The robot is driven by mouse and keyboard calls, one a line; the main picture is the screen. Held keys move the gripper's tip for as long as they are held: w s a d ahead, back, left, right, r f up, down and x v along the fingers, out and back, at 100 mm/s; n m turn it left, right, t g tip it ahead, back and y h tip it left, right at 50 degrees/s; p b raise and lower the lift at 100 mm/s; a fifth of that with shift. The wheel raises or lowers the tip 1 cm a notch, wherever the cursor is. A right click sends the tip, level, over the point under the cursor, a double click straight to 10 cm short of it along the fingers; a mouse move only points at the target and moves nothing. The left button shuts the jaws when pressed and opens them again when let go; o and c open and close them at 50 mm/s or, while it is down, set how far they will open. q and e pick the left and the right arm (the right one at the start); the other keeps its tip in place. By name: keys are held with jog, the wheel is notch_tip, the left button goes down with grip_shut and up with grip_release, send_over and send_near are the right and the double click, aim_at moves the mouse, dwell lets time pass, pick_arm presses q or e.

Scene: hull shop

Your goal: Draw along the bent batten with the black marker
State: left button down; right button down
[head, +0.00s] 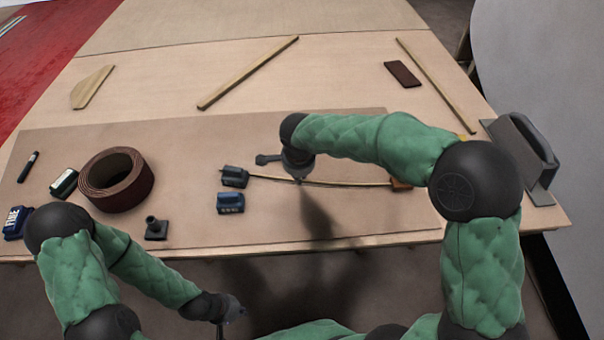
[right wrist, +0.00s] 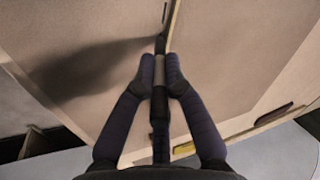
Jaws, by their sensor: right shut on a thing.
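The bent batten (head: 345,184) is a thin pale strip lying along the brown sheet, bowed slightly toward me. My right gripper (head: 299,178) is low over the batten's left half. In the right wrist view its two fingers (right wrist: 160,75) are shut on the black marker (right wrist: 159,72), a dark stick with a grey band. The marker's tip end is beside the batten (right wrist: 172,22); whether it touches the sheet I cannot tell. My left gripper (head: 231,310) is at the table's near side, away from the batten; its jaws are too small to read.
Dark blue weights (head: 234,177) (head: 231,203) stand at the batten's left end. A brown roll (head: 115,179), a dark pen-like stick (head: 28,166) and small blocks lie left. A grey handled tool (head: 522,158) stands right. The sheet's middle back (head: 220,145) is clear.

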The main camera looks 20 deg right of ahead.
jog(key=shift+w+a, duration=0.1)
jog(key=shift+a, duration=0.2)
jog(key=shift+w+a, duration=0.25)
jog(key=shift+a, duration=0.15)
jog(key=shift+a, duration=0.2)
jog(key=shift+w+a, duration=0.25)
jog(key=shift+a, duration=0.1)
jog(key=shift+a, duration=0.15)
jog(key=shift+w+a, duration=0.25)
jog(key=shift+a, duration=0.2)
jog(key=shift+w+a, duration=0.1)
jog(key=shift+a, duration=0.1)
jog(key=shift+w+a, duration=0.2)
jog(key=shift+a, duration=0.3)
jog(key=shift+w+a, duration=0.1)
